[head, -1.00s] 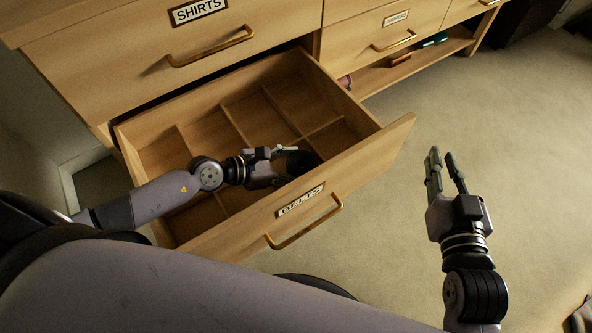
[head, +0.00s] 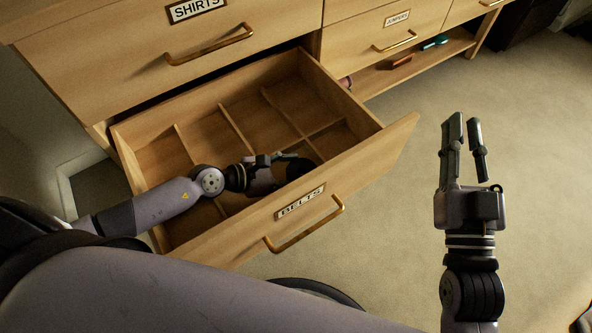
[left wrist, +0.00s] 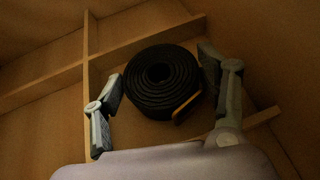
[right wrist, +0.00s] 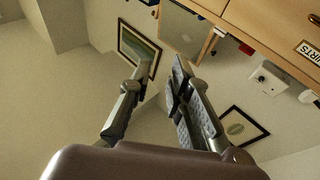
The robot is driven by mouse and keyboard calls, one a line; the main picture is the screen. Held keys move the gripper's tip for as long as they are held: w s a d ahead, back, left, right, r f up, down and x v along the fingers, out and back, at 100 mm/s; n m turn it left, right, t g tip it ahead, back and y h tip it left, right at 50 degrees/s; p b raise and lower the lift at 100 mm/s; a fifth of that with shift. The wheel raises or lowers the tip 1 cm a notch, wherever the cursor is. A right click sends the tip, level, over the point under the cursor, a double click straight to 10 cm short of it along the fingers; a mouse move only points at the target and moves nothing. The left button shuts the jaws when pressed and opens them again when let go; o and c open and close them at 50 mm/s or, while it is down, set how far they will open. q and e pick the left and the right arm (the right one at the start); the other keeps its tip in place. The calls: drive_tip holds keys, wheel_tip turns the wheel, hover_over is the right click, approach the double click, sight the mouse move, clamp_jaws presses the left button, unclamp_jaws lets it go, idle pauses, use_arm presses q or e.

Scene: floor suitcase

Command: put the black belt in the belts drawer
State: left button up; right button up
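The black belt (left wrist: 163,82) is a tight coil in the left wrist view, with a small tan piece at its edge. It lies in or just over a compartment of the open belts drawer (head: 365,152); I cannot tell whether it touches the bottom. In the head view the belt (head: 298,168) is a dark shape, partly hidden by my left gripper (head: 283,165). My left gripper's fingers (left wrist: 165,95) are spread on either side of the coil, with a gap on the left side. My right gripper (head: 466,132) is open and empty, pointing up over the floor.
The drawer has several compartments split by thin wooden dividers (head: 238,128). The shirts drawer (head: 150,60) above is shut. A low shelf (head: 420,62) holds small coloured items. The carpet (head: 530,130) on the right is clear.

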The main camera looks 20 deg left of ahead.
sight(298, 173)
use_arm(q)
drive_tip(key=o, duration=0.4)
drive_tip(key=shift+r, duration=0.15)
drive_tip(key=v, duration=0.4)
drive_tip(key=shift+s+a, duration=0.25)
drive_tip(key=v, duration=0.5)
drive_tip(key=shift+s+a+b, duration=0.2)
drive_tip(key=shift+a+b, duration=0.05)
drive_tip(key=shift+b, duration=0.15)
drive_tip(key=shift+v, duration=0.9)
drive_tip(key=shift+w+r, duration=0.1)
drive_tip(key=shift+r, duration=0.1)
use_arm(e)
drive_tip(key=r, duration=0.1)
drive_tip(key=s+r+t, duration=0.1)
drive_tip(key=r+t+y, duration=0.1)
drive_tip(key=shift+s+a+r, duration=0.1)
drive_tip(key=shift+s+r, duration=0.2)
